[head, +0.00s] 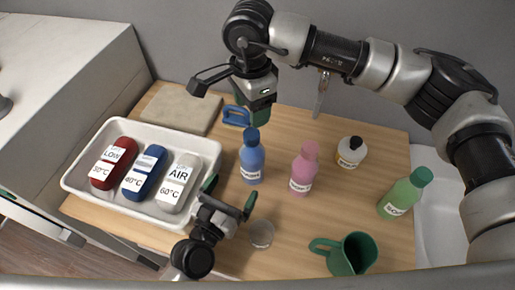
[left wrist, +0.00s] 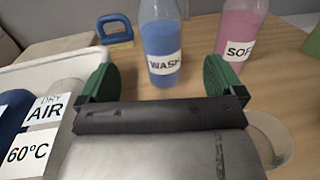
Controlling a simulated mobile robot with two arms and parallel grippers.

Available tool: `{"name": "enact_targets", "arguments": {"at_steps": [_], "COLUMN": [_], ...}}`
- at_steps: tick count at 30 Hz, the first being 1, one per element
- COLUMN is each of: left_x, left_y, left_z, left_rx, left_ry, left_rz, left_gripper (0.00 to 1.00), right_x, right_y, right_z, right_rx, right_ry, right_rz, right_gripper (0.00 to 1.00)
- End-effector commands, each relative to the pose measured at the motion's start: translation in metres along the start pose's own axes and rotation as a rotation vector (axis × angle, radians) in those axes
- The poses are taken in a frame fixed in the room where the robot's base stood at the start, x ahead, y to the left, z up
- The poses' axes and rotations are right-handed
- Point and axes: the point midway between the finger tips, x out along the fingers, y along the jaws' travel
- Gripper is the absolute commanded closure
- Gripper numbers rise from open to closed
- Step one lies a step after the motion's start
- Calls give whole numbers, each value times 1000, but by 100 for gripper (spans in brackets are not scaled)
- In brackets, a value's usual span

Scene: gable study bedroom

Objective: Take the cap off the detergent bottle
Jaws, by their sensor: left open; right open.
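The blue bottle labelled WASH (head: 251,168) stands upright on the wooden table, with its blue cap (head: 251,135) on top. In the left wrist view the bottle (left wrist: 160,45) stands beyond and between the green finger pads, its top out of frame. My left gripper (head: 230,194) is open and low, just in front of the bottle, apart from it. It also shows in the left wrist view (left wrist: 158,82). My right gripper (head: 254,115) is above and behind the cap, pointing down, open and empty; its fingers partly overlap each other in the head view.
A white tray (head: 72,182) with red, blue and grey labelled items is left. A pink bottle (head: 302,172), black-capped white bottle (head: 351,158) and green bottle (head: 400,197) stand right. A clear cup (head: 261,234) and green jug (head: 352,257) are in front. A blue handle (head: 234,117) lies behind.

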Motion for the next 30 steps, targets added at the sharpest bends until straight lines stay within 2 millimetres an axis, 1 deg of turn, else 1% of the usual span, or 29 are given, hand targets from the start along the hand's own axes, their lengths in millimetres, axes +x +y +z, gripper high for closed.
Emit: {"name": "enact_targets", "arguments": {"at_steps": [5, 12, 18, 21, 24, 30], "left_x": [14, 57, 89, 99, 105, 108], "left_y": [0, 0, 0, 0, 0, 0], "left_z": [0, 2, 1, 0, 0, 0], "left_rx": [1, -1, 1, 0, 0, 0], "left_ry": [-2, -4, -1, -1, 1, 0], "left_rz": [1, 1, 0, 0, 0, 0], "left_gripper": [4, 4, 4, 4, 4, 4], "right_x": [0, 0, 0, 0, 0, 0], "right_y": [0, 0, 0, 0, 0, 0], "right_z": [0, 0, 0, 0, 0, 0], "right_rx": [-1, 0, 0, 0, 0, 0], "right_ry": [0, 0, 0, 0, 0, 0], "right_rz": [0, 0, 0, 0, 0, 0], "right_gripper": [41, 41, 41, 41, 41, 41]}}
